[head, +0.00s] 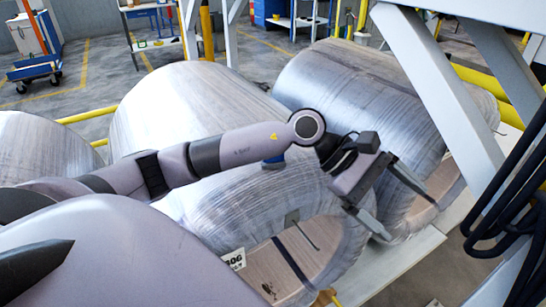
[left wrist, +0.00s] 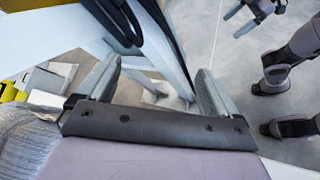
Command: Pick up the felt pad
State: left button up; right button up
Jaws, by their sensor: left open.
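No felt pad can be made out for certain in either view. A small grey patch (head: 292,218) lies at the rim of the near wrapped coil (head: 215,205); I cannot tell what it is. My left gripper (head: 408,218) is open and empty in front of the coil ends, its fingers pointing down to the right. In the left wrist view its two fingers (left wrist: 159,68) are wide apart with nothing between them. My right gripper (left wrist: 240,22) shows small at the top right of the left wrist view, its fingers apart and empty.
Another wrapped coil (head: 345,90) lies behind my left gripper. White slanted frame beams (head: 440,75) and black hoses (head: 510,190) stand close on the right. Yellow rails (head: 85,116) run behind the coils. A paper label (head: 234,260) hangs on the near coil.

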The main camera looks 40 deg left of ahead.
pick_arm(q)
jog(key=a+m+y, duration=0.1)
jog(key=a+y, duration=0.3)
jog(key=a, duration=0.5)
jog(key=w+a+r+m+g+y, duration=0.1)
jog(key=a+y, duration=0.3)
jog(key=a, duration=0.5)
jog(key=a+m+y, duration=0.1)
jog(key=a+y, duration=0.3)
jog(key=a, duration=0.6)
jog(key=shift+w+r+g+y, duration=0.15)
jog(key=shift+r+g+y, duration=0.15)
jog(key=shift+y, duration=0.1)
jog(key=shift+a+f, duration=0.15)
jog(key=shift+a, duration=0.15)
jog(key=f, duration=0.4)
jog(key=a+f+p, duration=0.1)
jog(key=f, duration=0.1)
jog(key=shift+w+f, duration=0.3)
jog(key=shift+w, duration=0.1)
jog(key=shift+d, duration=0.1)
jog(key=c, duration=1.1)
